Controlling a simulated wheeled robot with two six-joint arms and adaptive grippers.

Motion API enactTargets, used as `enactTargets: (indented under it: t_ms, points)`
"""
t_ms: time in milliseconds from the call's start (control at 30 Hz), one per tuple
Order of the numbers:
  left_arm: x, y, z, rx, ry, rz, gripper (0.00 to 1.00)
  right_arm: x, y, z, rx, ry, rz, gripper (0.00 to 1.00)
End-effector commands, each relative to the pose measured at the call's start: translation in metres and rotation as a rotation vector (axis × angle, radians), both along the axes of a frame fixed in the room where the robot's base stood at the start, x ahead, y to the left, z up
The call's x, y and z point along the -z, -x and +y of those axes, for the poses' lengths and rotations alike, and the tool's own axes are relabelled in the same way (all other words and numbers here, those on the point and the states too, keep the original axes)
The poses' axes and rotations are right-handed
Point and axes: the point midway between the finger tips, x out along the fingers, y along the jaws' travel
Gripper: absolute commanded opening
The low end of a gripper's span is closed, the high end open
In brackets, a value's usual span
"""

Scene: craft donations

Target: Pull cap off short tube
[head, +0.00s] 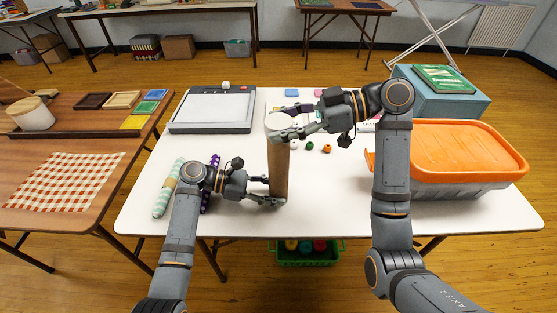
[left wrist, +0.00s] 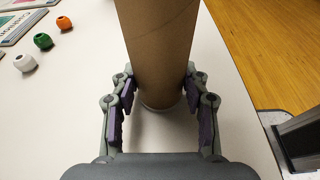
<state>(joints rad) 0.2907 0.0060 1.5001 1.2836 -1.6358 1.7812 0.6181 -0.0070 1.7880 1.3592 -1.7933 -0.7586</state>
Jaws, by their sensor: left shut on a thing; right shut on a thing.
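A brown cardboard tube (head: 279,168) stands upright near the front edge of the white table. A white cap (head: 279,122) is at its top end. My left gripper (head: 277,190) is shut on the tube low down, one finger on each side, as the left wrist view also shows around the tube (left wrist: 157,45). A pale rim (left wrist: 160,106) shows at the tube's bottom end there. My right gripper (head: 275,123) is shut on the cap from the right. Its fingers hide the line between cap and tube, so I cannot tell if there is a gap.
The white table (head: 330,195) is clear right of the tube. Small beads (head: 310,145) lie behind it. Wrapped rolls (head: 168,188) lie left, a paper trimmer (head: 212,112) back left. An orange-lidded bin (head: 450,150) stands right. A green crate (head: 305,256) is under the table.

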Motion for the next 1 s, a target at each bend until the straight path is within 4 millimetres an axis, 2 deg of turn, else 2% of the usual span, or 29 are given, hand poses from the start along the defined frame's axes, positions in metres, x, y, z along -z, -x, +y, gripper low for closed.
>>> enactTargets:
  t_ms: [33, 100, 367, 1000]
  points:
    - [0.0, 0.0, 0.0, 0.0, 0.0, 0.0, 0.28, 0.0, 0.0, 0.0, 0.0, 0.0, 0.0, 0.24]
    - [0.0, 0.0, 0.0, 0.0, 0.0, 0.0, 0.28, 0.0, 0.0, 0.0, 0.0, 0.0, 0.0, 0.18]
    - [0.0, 0.0, 0.0, 0.0, 0.0, 0.0, 0.28, -0.003, 0.0, 0.0, 0.0, 0.0, -0.001, 0.18]
    - [0.0, 0.0, 0.0, 0.0, 0.0, 0.0, 0.28, -0.033, 0.0, 0.0, 0.001, 0.0, -0.001, 0.18]
